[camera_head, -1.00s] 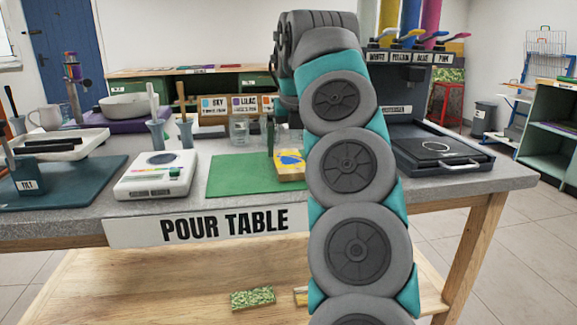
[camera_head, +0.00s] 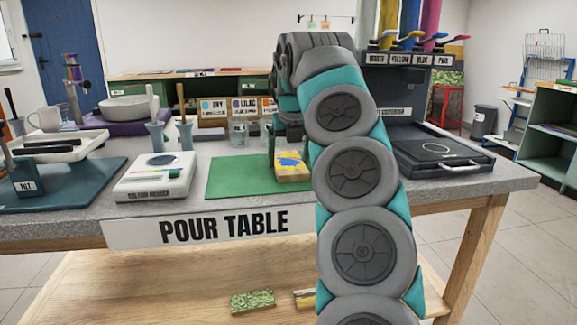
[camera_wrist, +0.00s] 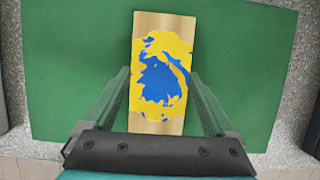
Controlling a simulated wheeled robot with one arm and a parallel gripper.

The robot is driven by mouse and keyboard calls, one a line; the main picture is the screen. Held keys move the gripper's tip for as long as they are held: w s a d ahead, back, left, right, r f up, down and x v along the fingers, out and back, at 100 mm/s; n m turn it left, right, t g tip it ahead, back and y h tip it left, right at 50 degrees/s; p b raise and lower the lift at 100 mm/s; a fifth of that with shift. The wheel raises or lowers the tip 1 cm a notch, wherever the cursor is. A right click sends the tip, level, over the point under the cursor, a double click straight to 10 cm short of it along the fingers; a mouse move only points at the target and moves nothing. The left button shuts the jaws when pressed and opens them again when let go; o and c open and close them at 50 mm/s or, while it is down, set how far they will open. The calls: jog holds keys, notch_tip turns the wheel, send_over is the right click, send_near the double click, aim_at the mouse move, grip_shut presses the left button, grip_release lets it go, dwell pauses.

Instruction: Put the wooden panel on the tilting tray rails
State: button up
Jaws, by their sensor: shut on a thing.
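The wooden panel (camera_head: 293,168) has bare wood ends and a yellow and blue painted face. In the wrist view the panel (camera_wrist: 160,30) lies lengthwise between my fingers, above the green mat. My gripper (camera_wrist: 160,82) is shut on its long sides; in the head view my gripper (camera_head: 275,153) is partly hidden by my arm. I cannot tell whether the panel touches the mat. The tilting tray (camera_head: 82,148) is white, with dark rails (camera_head: 50,148) across it, at the far left of the table on a teal base marked TILT.
The green mat (camera_head: 232,177) lies mid-table. A white device (camera_head: 153,178) and upright tools in grey holders (camera_head: 157,135) stand between it and the tray. Clear cups (camera_head: 238,133) stand behind the mat. A black flat machine (camera_head: 440,150) is at the right.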

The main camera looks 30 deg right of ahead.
aim_at(290, 164)
jog(key=c, duration=0.3)
jog(key=shift+c, duration=0.2)
jog(key=shift+r, duration=0.2)
jog(key=shift+r+p, duration=1.1)
jog(key=shift+r, duration=0.6)
jog(key=shift+s+a+f+b, duration=0.1)
jog(key=shift+s+f+b, duration=0.1)
jog(key=shift+b, duration=0.15)
jog(key=shift+s+a+b, duration=0.15)
jog(key=shift+s+b, duration=0.4)
jog(key=shift+s, duration=0.1)
jog(key=shift+s+a+b, duration=0.15)
jog(key=shift+s+b, duration=0.35)
jog(key=shift+s, duration=0.15)
jog(key=s+a+b, duration=0.1)
jog(key=s, duration=0.2)
jog(key=s+r+b, duration=0.1)
jog(key=s, duration=0.3)
jog(key=s+a+b, duration=0.1)
jog(key=s, duration=0.2)
jog(key=shift+s+a+r, duration=0.3)
jog(key=shift+s, duration=0.1)
jog(key=shift+s+a, duration=0.35)
jog(key=shift+s, duration=0.5)
